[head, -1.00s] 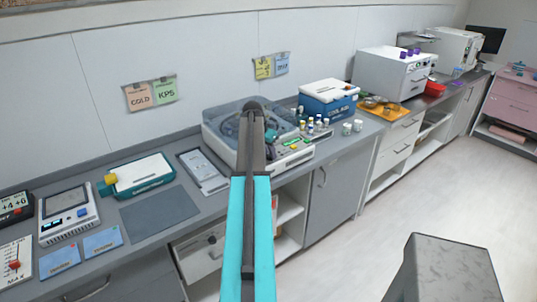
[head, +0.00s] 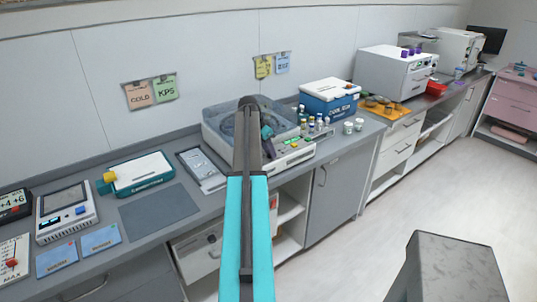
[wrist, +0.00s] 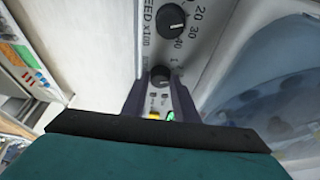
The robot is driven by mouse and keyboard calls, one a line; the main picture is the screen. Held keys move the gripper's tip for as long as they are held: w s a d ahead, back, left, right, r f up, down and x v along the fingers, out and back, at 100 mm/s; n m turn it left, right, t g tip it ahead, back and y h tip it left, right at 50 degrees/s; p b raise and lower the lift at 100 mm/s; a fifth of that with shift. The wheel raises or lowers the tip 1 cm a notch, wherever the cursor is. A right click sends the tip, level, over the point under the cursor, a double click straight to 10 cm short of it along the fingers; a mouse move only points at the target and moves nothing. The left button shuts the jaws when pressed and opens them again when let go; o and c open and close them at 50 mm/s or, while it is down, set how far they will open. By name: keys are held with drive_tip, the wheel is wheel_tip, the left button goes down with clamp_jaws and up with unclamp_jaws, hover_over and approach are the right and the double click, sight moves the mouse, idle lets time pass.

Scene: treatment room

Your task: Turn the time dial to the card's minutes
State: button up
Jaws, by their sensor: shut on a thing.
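My gripper (wrist: 161,84) is shut on a small black knob (wrist: 160,75) on the light panel of the centrifuge, with one finger on each side of it. This knob looks like the time dial; its scale is mostly hidden or too small to read. A larger black speed dial (wrist: 171,20), marked "SPEED x100", is beyond it and untouched. In the head view the centrifuge (head: 215,132) stands on the counter, partly hidden by my arm. A yellow card (head: 263,67) and a blue card (head: 282,63) hang on the wall above it; their writing is too small to read.
Small vials (head: 318,124) and a blue-and-white cool box (head: 328,97) stand just right of the centrifuge. A grey tray (head: 202,168) lies left of it. "COLD" (head: 139,95) and "KPS" (head: 165,88) cards hang further left. A yellow and a green button (wrist: 170,115) are near my fingers.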

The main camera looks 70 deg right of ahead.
drive_tip(key=shift+w+d+r+m+g+b, duration=0.15)
drive_tip(key=shift+m+g+b, duration=0.2)
drive_tip(key=shift+m, duration=0.35)
drive_tip(key=shift+s+d+f+m+g+b, duration=0.15)
drive_tip(key=shift+m+b, duration=0.25)
drive_tip(key=shift+m, duration=0.3)
drive_tip(key=shift+w+r, duration=0.1)
drive_tip(key=o, duration=1.1)
drive_tip(key=shift+c, duration=0.2)
drive_tip(key=shift+a, duration=0.1)
drive_tip(key=b+v, duration=0.3)
drive_tip(key=v, duration=1)
drive_tip(key=shift+r+b, duration=0.3)
drive_tip(key=shift+r, duration=0.1)
drive_tip(key=shift+w+r, duration=0.1)
